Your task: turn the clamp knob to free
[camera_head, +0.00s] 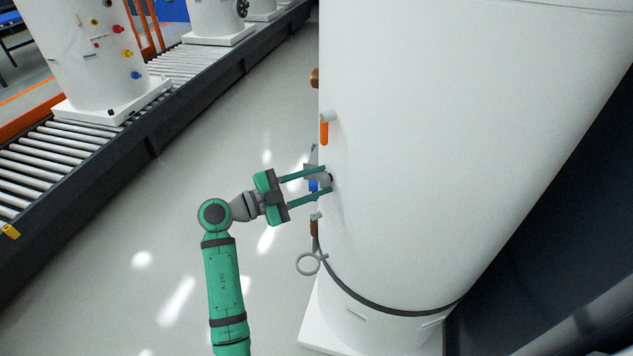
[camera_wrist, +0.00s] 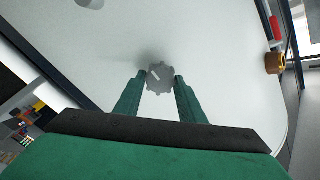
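The clamp knob (camera_wrist: 160,79) is a grey, lobed disc with a short pale mark, on the white tank (camera_wrist: 100,55). My gripper (camera_wrist: 160,76) points at it, with one green finger on each side and the tips level with its rim. Narrow gaps seem to show between the fingers and the knob, so the gripper looks open around it. In the head view my gripper (camera_head: 326,180) reaches the left side of the large white tank (camera_head: 450,130). There the knob is mostly hidden by the fingers, beside a small blue part (camera_head: 313,186).
An orange-handled valve (camera_head: 324,131) sits just above my gripper, with a brass fitting (camera_head: 314,78) higher up. A grey ring (camera_head: 308,264) hangs below. A roller conveyor (camera_head: 60,150) with other white tanks runs at the left. The floor between is clear.

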